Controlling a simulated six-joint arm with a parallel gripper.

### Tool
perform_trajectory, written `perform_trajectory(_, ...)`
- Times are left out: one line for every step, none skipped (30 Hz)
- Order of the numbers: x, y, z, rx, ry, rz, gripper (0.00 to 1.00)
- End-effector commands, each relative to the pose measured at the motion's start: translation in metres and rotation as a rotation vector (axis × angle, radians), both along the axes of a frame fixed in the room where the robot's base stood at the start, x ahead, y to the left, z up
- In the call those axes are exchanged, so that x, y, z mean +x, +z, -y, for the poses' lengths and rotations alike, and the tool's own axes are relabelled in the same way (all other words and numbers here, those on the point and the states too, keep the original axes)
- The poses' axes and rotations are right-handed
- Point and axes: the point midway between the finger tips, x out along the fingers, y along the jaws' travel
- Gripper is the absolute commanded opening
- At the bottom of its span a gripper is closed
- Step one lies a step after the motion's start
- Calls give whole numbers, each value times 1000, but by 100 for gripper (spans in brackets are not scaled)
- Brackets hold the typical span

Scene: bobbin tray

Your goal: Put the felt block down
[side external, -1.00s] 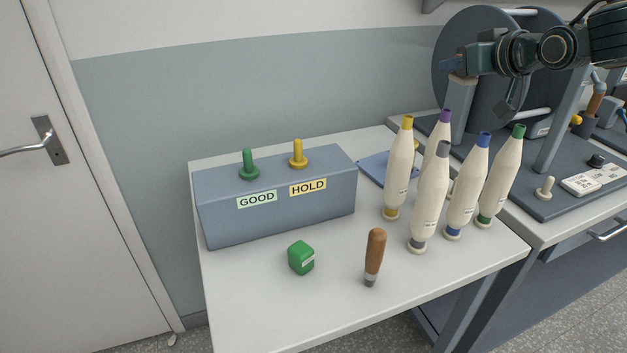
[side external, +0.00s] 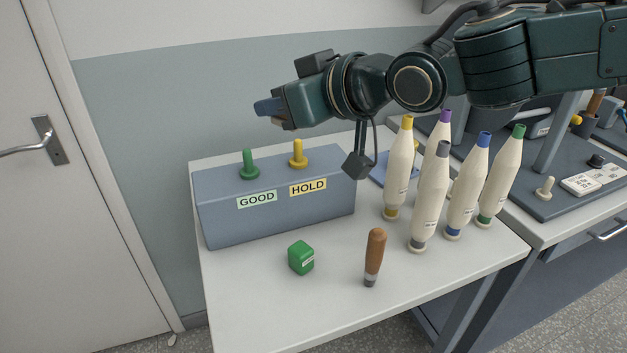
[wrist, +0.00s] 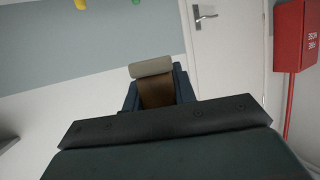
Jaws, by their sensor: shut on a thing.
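My gripper (side external: 268,108) is high in the air above and behind the left part of the grey-blue box with the GOOD and HOLD labels. In the wrist view my gripper (wrist: 157,92) is shut on the felt block (wrist: 151,67), which shows a pale grey-beige rounded face over a brown body. In the side view the block is hidden at the fingertips, or too small to make out. It is clear of the table and the box.
The GOOD/HOLD box (side external: 280,215) carries a green peg (side external: 249,164) and a yellow peg (side external: 298,154). A green cube (side external: 301,258) and a wood-handled tool (side external: 374,257) stand in front. Several bobbins (side external: 429,200) stand to the right. The front left table (side external: 250,310) is clear.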

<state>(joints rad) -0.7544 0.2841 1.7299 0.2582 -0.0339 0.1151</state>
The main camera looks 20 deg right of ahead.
Motion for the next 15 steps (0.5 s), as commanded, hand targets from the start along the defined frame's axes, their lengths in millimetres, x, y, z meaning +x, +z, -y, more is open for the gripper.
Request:
perform_trajectory(-9, -1, -18, 0, 28, 0, 5)
perform_trajectory(-14, -1, -26, 1, 41, 0, 5)
perform_trajectory(-20, -1, -36, 1, 57, -1, 5)
perform_trajectory(-25, -2, -43, 1, 69, -1, 5)
perform_trajectory(-29, -2, -50, 1, 79, -1, 5)
perform_trajectory(-34, -3, -58, 1, 92, -1, 5)
perform_trajectory(-38, -3, -64, 2, 101, -1, 5)
perform_trajectory(-42, -3, -69, 2, 110, -2, 5)
perform_trajectory(-47, -3, -76, 3, 121, -1, 5)
perform_trajectory(-50, -3, -81, 4, 129, -1, 5)
perform_trajectory(-54, -3, -86, 4, 138, -1, 5)
perform_trajectory(-58, -4, -92, 3, 147, -1, 5)
perform_trajectory(-62, -4, -96, 3, 154, -1, 5)
perform_trajectory(-65, -5, -101, 3, 162, -1, 5)
perform_trajectory(-62, -16, -97, -1, 156, -4, 5)
